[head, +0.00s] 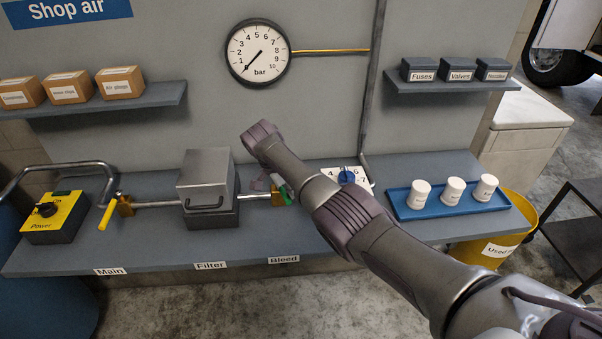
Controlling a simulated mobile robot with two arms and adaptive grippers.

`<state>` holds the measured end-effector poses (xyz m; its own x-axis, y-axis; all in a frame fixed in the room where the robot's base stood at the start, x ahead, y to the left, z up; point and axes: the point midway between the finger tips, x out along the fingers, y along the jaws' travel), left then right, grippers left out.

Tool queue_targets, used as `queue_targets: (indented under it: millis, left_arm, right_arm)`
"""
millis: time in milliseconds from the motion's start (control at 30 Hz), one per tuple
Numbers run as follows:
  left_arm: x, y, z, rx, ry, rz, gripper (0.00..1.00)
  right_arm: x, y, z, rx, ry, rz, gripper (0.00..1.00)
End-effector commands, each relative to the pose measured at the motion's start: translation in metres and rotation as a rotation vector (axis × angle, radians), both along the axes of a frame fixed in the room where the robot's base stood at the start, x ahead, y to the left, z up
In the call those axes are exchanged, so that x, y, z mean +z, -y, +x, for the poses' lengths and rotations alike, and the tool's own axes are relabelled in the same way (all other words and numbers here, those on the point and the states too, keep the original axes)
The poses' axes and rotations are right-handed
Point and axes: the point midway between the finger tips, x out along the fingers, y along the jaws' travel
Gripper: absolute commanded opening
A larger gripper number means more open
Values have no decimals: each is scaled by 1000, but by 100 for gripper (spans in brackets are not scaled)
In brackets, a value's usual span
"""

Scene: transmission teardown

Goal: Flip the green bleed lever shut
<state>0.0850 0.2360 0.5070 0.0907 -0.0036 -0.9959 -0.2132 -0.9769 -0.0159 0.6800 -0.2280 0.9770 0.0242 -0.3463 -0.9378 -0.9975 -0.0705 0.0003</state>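The green bleed lever (287,197) is on the brass bleed valve (277,196) at the right end of the pipe, above the "Bleed" label (284,260). Only a short part of the lever shows, slanting down and to the right; its full angle is unclear. My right arm comes in from the right and reaches over the bench. My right gripper (266,182) points down beside the lever, at its upper left. The wrist and forearm partly hide it, so I cannot tell its opening or whether it touches the lever. My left gripper is out of view.
The grey filter box (206,180) stands just left of the bleed valve. Further left are the yellow main lever (108,215) and power box (55,218). A dial (348,177) lies behind my arm. A blue tray (408,210) with white cups is right. The gauge (258,54) needle points low left.

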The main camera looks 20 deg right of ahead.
Motion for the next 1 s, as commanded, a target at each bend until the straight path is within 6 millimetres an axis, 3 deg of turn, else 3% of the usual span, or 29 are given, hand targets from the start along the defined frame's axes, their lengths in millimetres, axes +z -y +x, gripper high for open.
queue_targets:
  millis: [333,1000]
  left_arm:
    - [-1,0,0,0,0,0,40]
    - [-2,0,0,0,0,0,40]
  right_arm:
    - [0,-18,-1,5,-1,3,0]
    - [0,-26,0,8,0,6,0]
